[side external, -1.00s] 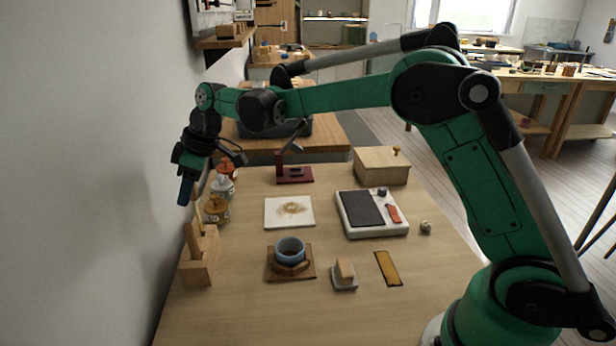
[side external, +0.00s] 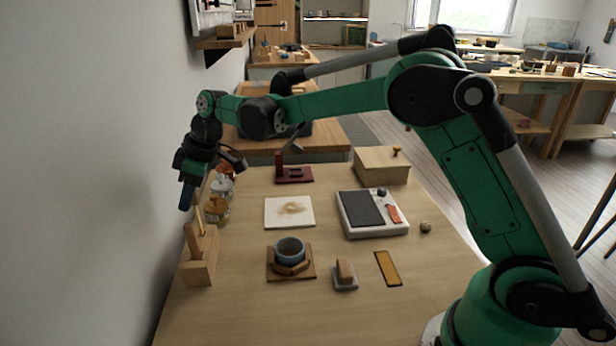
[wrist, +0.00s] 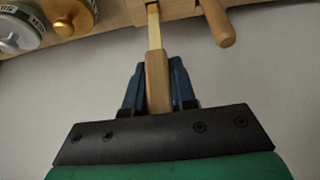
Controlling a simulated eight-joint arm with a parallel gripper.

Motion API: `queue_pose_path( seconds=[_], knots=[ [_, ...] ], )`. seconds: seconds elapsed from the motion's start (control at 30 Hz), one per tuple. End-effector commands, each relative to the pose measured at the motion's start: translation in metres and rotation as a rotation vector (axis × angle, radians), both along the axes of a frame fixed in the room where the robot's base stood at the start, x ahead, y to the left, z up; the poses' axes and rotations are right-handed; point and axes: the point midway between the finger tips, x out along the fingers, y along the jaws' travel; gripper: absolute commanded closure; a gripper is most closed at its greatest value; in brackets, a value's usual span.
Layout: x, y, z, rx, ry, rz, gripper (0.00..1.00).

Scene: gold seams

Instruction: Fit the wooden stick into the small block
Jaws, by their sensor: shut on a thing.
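My gripper (wrist: 157,85) is shut on a wooden stick (wrist: 156,70), with its blue fingers on either side of the handle. The stick's thinner, pale yellow end (wrist: 154,28) points to the small wooden block (wrist: 178,9) and overlaps it in the wrist view. I cannot tell how far, if at all, the tip is inside. In the side view my gripper (side external: 187,194) hangs above the block (side external: 201,270) at the table's left edge, with the stick (side external: 199,220) running down toward it. Another thick wooden stick (side external: 192,238) stands tilted in the block.
Jars (side external: 217,207) stand just behind the block, close to the gripper. The wall (side external: 90,200) is near on the left. A blue cup (side external: 290,250) on a wooden stand, a white tile (side external: 289,212) and a scale (side external: 372,214) lie to the right.

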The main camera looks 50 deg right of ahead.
Motion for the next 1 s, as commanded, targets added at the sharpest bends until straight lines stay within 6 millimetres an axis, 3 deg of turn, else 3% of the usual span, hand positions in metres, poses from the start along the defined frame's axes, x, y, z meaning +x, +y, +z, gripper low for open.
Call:
queue_pose_path(
  seconds=[1.0],
  knots=[
    [0.0, 0.0, -0.015, 0.0, 0.0, 0.0, 1.0]
  ],
)
